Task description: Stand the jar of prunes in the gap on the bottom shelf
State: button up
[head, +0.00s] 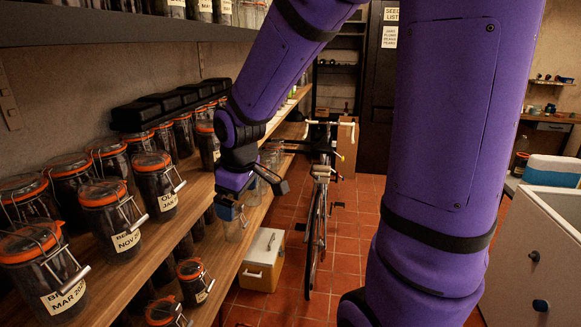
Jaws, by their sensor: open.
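My gripper (252,196) hangs at the end of the purple arm, in front of the middle shelf's edge, with its jaws apart. On the bottom shelf, an orange-lidded jar of dark contents (195,283) stands near the front, with another jar (166,312) nearer to me, cut by the lower edge. Their labels are too small to read, so I cannot tell which jar holds prunes. The gap on the bottom shelf is not clearly visible; the middle shelf hides much of it.
The middle shelf (160,247) carries several orange-lidded jars (110,218) and a black crate-like row (165,105). A cream cool box (263,260) and a bicycle (318,205) stand on the tiled floor. Some floor between is free.

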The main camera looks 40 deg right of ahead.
jog(key=s+r+m+t, duration=0.1)
jog(key=s+r+m, duration=0.1)
jog(key=s+r, duration=0.4)
jog(key=s+r+m+t, duration=0.1)
jog(key=s+r+m, duration=0.2)
jog(key=s+r, duration=0.4)
jog(key=shift+s+a+m+y, duration=0.3)
jog(key=shift+s+a, duration=0.15)
jog(key=shift+s, duration=2.05)
